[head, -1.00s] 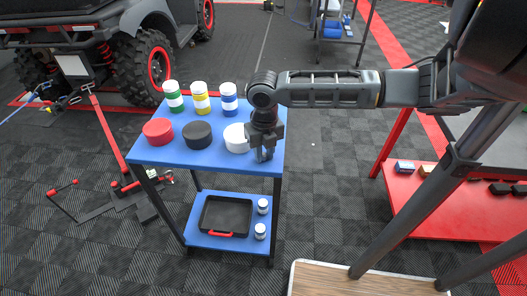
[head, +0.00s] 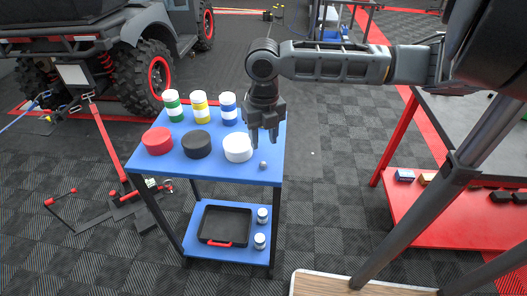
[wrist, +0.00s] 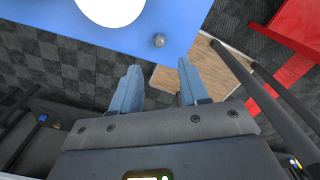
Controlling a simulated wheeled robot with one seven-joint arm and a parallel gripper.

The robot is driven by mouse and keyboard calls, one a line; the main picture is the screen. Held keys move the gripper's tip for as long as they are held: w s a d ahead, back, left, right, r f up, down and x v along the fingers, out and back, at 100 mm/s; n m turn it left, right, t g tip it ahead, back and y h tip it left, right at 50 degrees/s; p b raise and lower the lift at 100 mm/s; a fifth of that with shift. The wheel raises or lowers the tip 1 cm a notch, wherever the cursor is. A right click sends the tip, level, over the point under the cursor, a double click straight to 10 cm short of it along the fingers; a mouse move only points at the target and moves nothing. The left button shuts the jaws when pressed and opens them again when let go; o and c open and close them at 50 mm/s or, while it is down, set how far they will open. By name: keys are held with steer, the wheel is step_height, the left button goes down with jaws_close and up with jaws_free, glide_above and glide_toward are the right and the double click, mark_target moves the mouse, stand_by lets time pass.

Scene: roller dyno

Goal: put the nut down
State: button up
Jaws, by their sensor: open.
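The nut (head: 263,165) is a small grey piece resting on the blue tabletop (head: 205,172) near its front right corner. It also shows in the wrist view (wrist: 159,40), close to the table edge and beyond my fingertips. My gripper (head: 263,140) is open and empty, pointing down just above and behind the nut, apart from it. In the wrist view my two fingers (wrist: 158,82) are spread with nothing between them.
A white round tub (head: 238,149) stands left of the nut, beside black (head: 197,145) and red (head: 158,142) ones. Green, yellow and blue labelled jars (head: 228,106) stand behind. A black tray (head: 225,224) is on the lower shelf. A red bench (head: 440,215) is at right.

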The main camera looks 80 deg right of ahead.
steer(key=w+a+r+t+y, duration=0.1)
steer(key=w+a+r+t, duration=0.15)
steer(key=w+a, duration=0.35)
steer(key=w+a+r+m+t+y, duration=0.15)
steer(key=w+a+r, duration=0.25)
steer(key=w, duration=0.4)
steer(key=w+a+r+t, duration=0.3)
steer(key=w+a+r, duration=0.15)
steer(key=w, duration=0.25)
steer(key=w+a+r+m+t+y, duration=0.2)
steer(key=w+a+r+m+t, duration=0.35)
steer(key=a, duration=0.35)
steer(key=w+a+r+m+t+y, duration=0.2)
steer(key=w+a+r+m+t, duration=0.25)
steer(key=a+r, duration=0.35)
steer(key=s+a+f+m+h, duration=0.3)
steer(key=s+f+m+h, duration=0.1)
steer(key=s+f+m, duration=0.5)
steer(key=s+a+f+m+h, duration=0.35)
steer(key=s+f+m, duration=0.3)
steer(key=s, duration=0.55)
steer(key=s+d+f+n+g, duration=0.1)
steer(key=s+d, duration=0.2)
steer(key=s, duration=0.7)
steer(key=s+d+f+n+g+y, duration=0.1)
steer(key=s+d, duration=0.2)
steer(key=s, duration=0.7)
steer(key=shift+f, duration=0.4)
